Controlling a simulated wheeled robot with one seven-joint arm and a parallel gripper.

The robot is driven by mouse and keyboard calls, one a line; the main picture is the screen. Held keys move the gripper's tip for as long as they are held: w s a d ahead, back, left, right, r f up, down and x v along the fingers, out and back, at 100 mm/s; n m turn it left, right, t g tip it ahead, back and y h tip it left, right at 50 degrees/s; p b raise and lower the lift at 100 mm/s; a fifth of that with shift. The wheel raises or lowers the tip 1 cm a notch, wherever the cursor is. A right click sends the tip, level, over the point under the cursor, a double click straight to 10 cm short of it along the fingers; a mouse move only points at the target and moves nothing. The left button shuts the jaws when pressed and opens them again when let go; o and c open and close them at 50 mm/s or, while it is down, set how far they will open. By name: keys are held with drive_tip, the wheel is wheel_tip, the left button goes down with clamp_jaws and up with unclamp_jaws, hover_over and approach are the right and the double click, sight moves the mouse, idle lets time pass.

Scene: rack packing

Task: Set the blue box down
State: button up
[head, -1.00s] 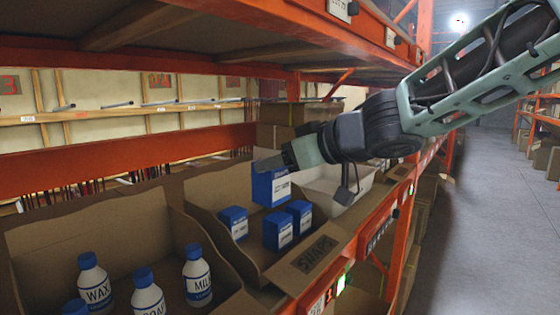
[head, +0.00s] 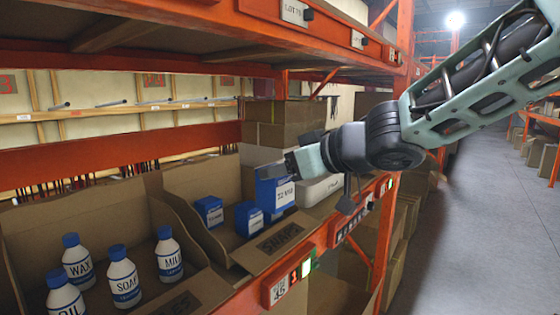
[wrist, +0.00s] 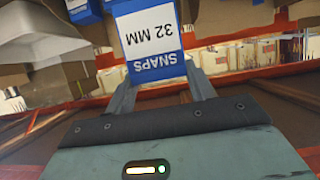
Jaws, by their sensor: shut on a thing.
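A blue box (head: 275,190) with a white label hangs at my gripper (head: 270,172), over the right front part of the cardboard bin marked SNAPS (head: 245,252). In the wrist view the held box (wrist: 150,38) reads "SNAPS 32 MM" and sits between the two fingers of my gripper (wrist: 160,88), which is shut on it. Two smaller blue boxes, a left one (head: 209,211) and a middle one (head: 248,218), stand in the bin. The held box's lower edge is close to the middle box; whether it touches the bin floor I cannot tell.
A neighbouring cardboard bin (head: 20,215) at left holds several white bottles with blue caps. A white bin (head: 320,190) stands to the right of the SNAPS bin. An orange shelf beam (head: 335,232) runs along the front, and another shelf (head: 200,45) hangs above. The aisle at right is clear.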

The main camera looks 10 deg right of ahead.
drive_tip(key=d+f+m+t+h, duration=0.1)
drive_tip(key=d+f+m+h, duration=0.2)
drive_tip(key=d+f, duration=0.5)
drive_tip(key=d+f+m+t+h, duration=0.1)
drive_tip(key=d+f, duration=0.7)
drive_tip(key=f, duration=1.1)
drive_tip(key=d+f+m+t+h, duration=0.1)
drive_tip(key=d+f+m+h, duration=0.3)
drive_tip(key=d+f, duration=0.4)
wheel_tip(320, 180, down, 6)
drive_tip(key=shift+w+d+m+h, duration=0.25)
drive_tip(key=shift+m+h, duration=0.05)
drive_tip(key=shift+h, duration=0.3)
